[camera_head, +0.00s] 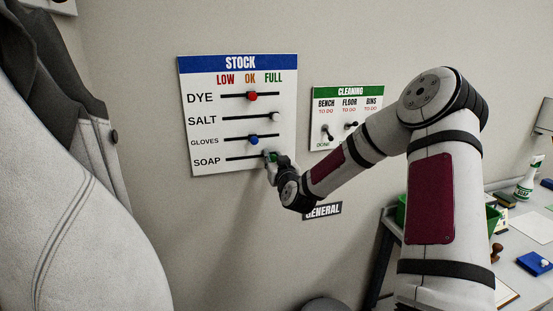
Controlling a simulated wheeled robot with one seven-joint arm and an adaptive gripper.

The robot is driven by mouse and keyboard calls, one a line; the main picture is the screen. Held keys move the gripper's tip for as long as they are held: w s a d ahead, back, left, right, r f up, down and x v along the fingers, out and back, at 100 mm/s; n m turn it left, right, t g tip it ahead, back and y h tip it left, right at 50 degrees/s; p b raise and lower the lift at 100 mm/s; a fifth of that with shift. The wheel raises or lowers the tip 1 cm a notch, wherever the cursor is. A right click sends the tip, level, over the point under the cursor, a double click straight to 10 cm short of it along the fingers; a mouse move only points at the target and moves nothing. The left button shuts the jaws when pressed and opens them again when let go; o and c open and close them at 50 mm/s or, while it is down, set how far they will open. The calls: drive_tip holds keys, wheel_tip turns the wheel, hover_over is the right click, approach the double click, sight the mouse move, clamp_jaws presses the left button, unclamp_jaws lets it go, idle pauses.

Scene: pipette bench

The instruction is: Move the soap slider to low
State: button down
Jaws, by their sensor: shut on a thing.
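The stock board (235,172) hangs on the wall, with LOW, OK and FULL columns from left to right and rows for dye, salt, gloves and soap. The soap row (207,162) is the lowest, with a black horizontal track (243,157). My gripper (271,158) is at the right end of this track, under FULL, shut on the soap slider's knob. The fingers mostly hide the knob; a small green patch (273,156) shows between them. The dye knob (253,97) is red and under OK. The salt knob (276,116) is white and under FULL. The gloves knob (254,141) is blue and under OK.
A cleaning board (347,91) with small toggles hangs to the right, partly behind my arm. A "GENERAL" sign (322,211) is below it. A bench (528,240) with a soap bottle (525,184) is at the right. A grey coat (75,215) fills the left foreground.

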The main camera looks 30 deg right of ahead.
sight(230, 158)
drive_tip(key=w+a, duration=0.1)
drive_tip(key=a, duration=0.3)
drive_tip(key=w+a+b, duration=0.1)
drive_tip(key=a, duration=0.3)
drive_tip(key=w+a+b, duration=0.1)
drive_tip(key=a, duration=0.4)
drive_tip(key=shift+w, duration=0.35)
drive_tip(key=c, duration=1.4)
unclamp_jaws()
drive_tip(key=shift+c, duration=0.2)
drive_tip(key=shift+s, duration=0.1)
drive_tip(key=v, duration=1.1)
drive_tip(key=shift+s, duration=0.35)
drive_tip(key=shift+a, duration=0.15)
